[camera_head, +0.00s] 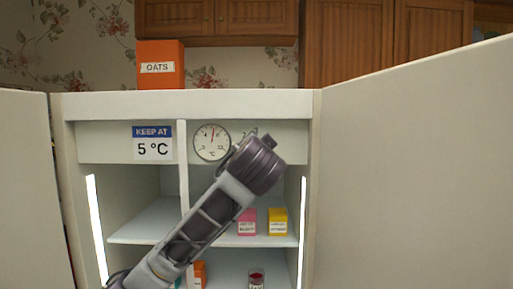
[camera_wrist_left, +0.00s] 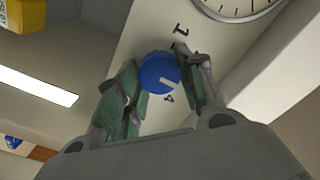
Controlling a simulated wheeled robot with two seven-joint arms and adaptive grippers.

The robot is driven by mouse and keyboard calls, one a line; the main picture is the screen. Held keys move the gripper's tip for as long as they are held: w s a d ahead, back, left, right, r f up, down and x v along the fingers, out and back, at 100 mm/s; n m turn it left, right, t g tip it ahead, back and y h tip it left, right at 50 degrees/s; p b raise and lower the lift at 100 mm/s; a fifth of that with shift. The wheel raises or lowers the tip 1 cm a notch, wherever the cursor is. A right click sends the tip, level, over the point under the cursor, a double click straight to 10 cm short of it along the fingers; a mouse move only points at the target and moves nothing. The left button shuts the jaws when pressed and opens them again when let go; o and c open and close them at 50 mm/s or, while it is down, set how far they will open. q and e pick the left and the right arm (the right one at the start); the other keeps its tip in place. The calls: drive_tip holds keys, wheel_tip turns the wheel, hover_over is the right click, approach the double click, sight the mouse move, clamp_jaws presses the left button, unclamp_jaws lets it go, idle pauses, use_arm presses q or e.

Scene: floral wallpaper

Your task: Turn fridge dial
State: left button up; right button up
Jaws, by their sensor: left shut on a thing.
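The fridge dial (camera_wrist_left: 156,72) is a round blue knob with a white pointer mark, on a pale panel inside the open fridge. My left gripper (camera_wrist_left: 159,62) has a finger on each side of it and is shut on it. The pointer mark faces roughly toward the printed 4; a 1 shows on the far side, and other numerals are partly covered. In the head view my left arm hides the dial. A round thermometer (camera_head: 212,142) is left of it, its needle near upright. A sign (camera_head: 153,143) reads KEEP AT 5 °C. My right gripper is out of view.
Fridge doors stand open at left (camera_head: 22,180) and right (camera_head: 415,175). A pink box (camera_head: 247,222) and a yellow box (camera_head: 278,222) stand on a shelf below the panel. A jar (camera_head: 256,280) stands lower. An orange oats box (camera_head: 160,52) is on top.

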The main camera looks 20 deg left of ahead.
use_arm(q)
drive_tip(key=shift+r, duration=0.1)
drive_tip(key=o, duration=1)
drive_tip(key=v, duration=1.2)
